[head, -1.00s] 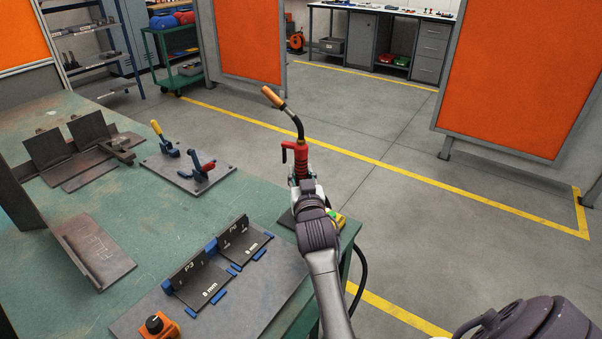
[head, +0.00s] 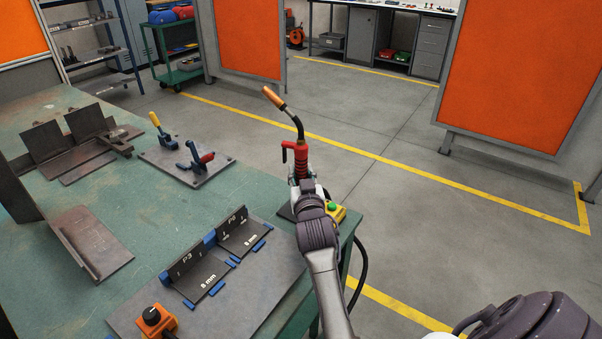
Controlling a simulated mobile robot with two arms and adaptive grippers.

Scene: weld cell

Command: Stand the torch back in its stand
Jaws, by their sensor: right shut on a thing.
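The torch (head: 301,157) has a red handle, a dark curved neck and a copper-coloured nozzle at its top left end. It is upright above the right corner of the green table. My right gripper (head: 303,183) is at the lower part of the handle and shut on the torch; its fingers are largely hidden behind my own wrist. A dark base plate (head: 285,212) shows beside my wrist at the table corner; I cannot tell whether it belongs to the stand or whether the torch touches it. My left gripper is not in view.
A yellow box with a green button (head: 334,210) is right of my wrist. Angle plates in a blue-edged fixture (head: 212,255) and an orange knob box (head: 156,321) lie on the near table (head: 180,217). Toggle clamps (head: 188,161) stand farther back. A dark cable hangs at the right edge.

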